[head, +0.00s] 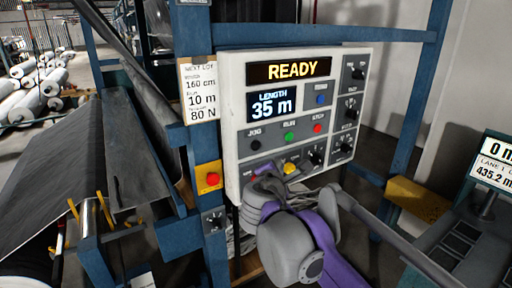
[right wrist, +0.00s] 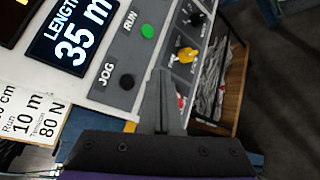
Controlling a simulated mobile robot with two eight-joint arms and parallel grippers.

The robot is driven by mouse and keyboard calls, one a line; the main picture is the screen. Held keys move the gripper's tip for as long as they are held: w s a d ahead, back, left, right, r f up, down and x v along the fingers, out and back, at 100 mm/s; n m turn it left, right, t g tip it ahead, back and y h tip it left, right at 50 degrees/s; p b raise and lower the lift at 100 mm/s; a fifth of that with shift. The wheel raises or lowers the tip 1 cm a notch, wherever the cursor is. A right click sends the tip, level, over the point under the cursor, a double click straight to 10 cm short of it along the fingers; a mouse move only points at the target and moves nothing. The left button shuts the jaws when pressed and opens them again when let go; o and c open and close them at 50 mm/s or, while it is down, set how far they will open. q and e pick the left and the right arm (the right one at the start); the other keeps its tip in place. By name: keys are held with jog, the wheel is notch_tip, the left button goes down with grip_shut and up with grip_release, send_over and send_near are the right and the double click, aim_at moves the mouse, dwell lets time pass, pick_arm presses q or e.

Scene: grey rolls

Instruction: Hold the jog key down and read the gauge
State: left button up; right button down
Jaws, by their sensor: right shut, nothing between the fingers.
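The jog key is a round black button (head: 255,144) under the label JOG on the white control panel (head: 231,110). It also shows in the right wrist view (right wrist: 127,82), uncovered. The panel's READY strip (head: 289,71) is lit, and the screen below it (head: 271,105) reads LENGTH 35 m. I cannot tell which readout is the gauge. My right gripper (head: 262,176) is just below the jog key in the head view. In the right wrist view its closed fingers (right wrist: 162,76) are beside the key, apart from it in the picture and empty. My left gripper is not in view.
A green RUN button (head: 289,136), a red STOP button (head: 318,128) and a yellow knob (head: 290,168) are close to the jog key. A red button on an orange box (head: 208,178) is left of the panel. Blue frame posts (head: 196,60) flank it. A second display (head: 494,162) stands at right.

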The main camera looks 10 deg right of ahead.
aim_at(256, 146)
jog(key=w+a, duration=0.1)
jog(key=w, duration=0.1)
jog(key=w+a, duration=0.1)
jog(key=w, duration=0.2)
jog(key=w+a, duration=0.1)
jog(key=w, duration=0.2)
jog(key=shift+s, duration=0.1)
jog(key=shift+w+p, duration=0.2)
jog(key=shift+p, duration=0.15)
dwell(1.7)
jog(key=shift+w+a, duration=0.1)
jog(key=shift+w, duration=0.2)
jog(key=shift+f, duration=0.1)
